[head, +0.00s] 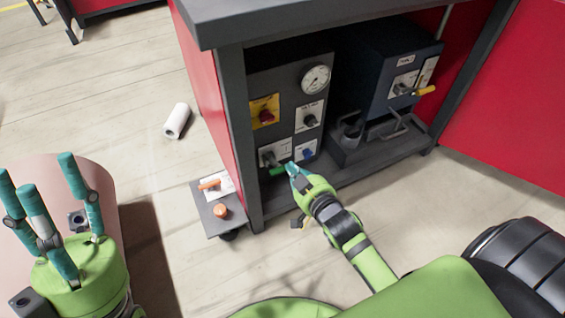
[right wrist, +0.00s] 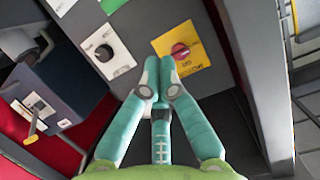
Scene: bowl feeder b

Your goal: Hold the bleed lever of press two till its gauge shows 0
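A dark panel in the bay has a round white gauge (head: 315,79); its needle is too small to read. Low on the panel are a grey lever on a white plate (head: 273,153) and a green handle (head: 279,171). My right gripper (head: 292,169) is right beside the green handle; I cannot tell whether they touch. In the right wrist view its fingertips (right wrist: 158,68) are together with nothing visible between them, and the green handle does not show. My left gripper (head: 45,205) is open and empty at the far left. I cannot read which press is number two.
The panel also has a red knob on yellow (head: 265,114), a black knob (head: 310,119) and a blue knob (head: 306,154). A blue-grey unit (head: 388,68) with a yellow lever (head: 424,91) stands to the right. A bench top (head: 290,20) overhangs. A white roll (head: 177,120) lies on the floor.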

